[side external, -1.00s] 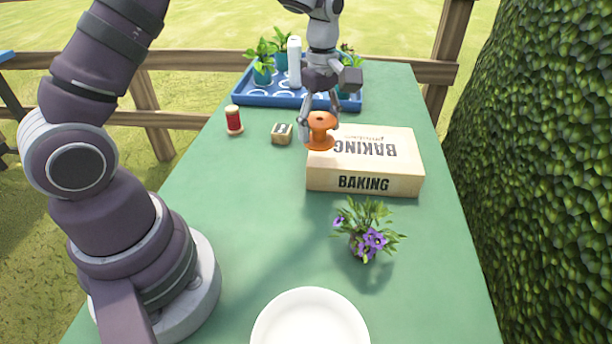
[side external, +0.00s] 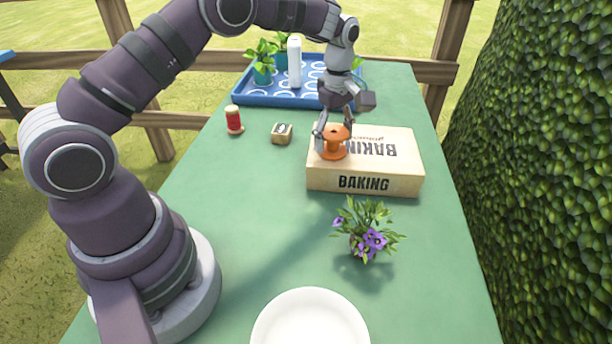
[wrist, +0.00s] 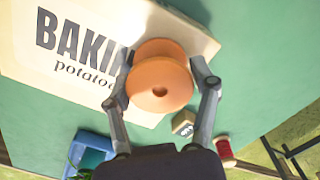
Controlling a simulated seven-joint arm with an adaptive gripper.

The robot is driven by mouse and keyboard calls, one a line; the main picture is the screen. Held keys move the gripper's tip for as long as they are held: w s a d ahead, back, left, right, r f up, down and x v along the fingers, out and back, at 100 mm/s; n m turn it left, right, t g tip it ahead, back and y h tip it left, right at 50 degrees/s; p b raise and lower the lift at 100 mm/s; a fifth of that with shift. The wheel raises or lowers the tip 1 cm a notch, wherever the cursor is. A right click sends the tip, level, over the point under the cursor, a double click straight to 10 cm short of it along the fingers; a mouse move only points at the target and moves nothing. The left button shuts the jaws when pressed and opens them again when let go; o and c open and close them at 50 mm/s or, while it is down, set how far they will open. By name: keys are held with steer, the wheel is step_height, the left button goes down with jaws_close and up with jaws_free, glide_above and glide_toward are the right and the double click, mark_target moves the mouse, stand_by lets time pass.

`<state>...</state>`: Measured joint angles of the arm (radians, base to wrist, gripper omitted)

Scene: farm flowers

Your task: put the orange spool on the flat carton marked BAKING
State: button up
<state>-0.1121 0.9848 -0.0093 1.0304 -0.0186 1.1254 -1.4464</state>
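The orange spool (side external: 334,146) is upright over the left part of the flat carton marked BAKING (side external: 378,184). My gripper (side external: 334,135) has its fingers on either side of the spool, pointing down. In the wrist view, the spool (wrist: 160,77) sits between the two fingertips (wrist: 161,82), which appear to touch its sides. The carton (wrist: 70,62) lies beneath it there. Whether the spool's base rests on the carton top or hovers just above it I cannot tell.
A red spool (side external: 234,120) and a small wooden block (side external: 282,133) stand left of the carton. A blue tray (side external: 262,97) with plants and a white bottle (side external: 295,62) is behind. A purple flower plant (side external: 368,240) and a white plate (side external: 310,325) are in front.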

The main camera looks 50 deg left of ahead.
mark_target(335, 131)
steer(key=shift+o, duration=1.3)
step_height(335, 131, up, 11)
steer(key=shift+w+r, duration=0.1)
steer(key=s+d+r+m+t, duration=0.2)
steer(key=s+r+m+t, duration=0.1)
steer(key=s+r+m, duration=0.6)
steer(key=s+d+f+m+t, duration=0.2)
steer(key=s+f+m, duration=0.4)
steer(key=s+m, duration=0.3)
steer(key=shift+s+f+t, duration=0.15)
steer(key=shift+s+t, duration=0.15)
steer(key=shift+s, duration=0.05)
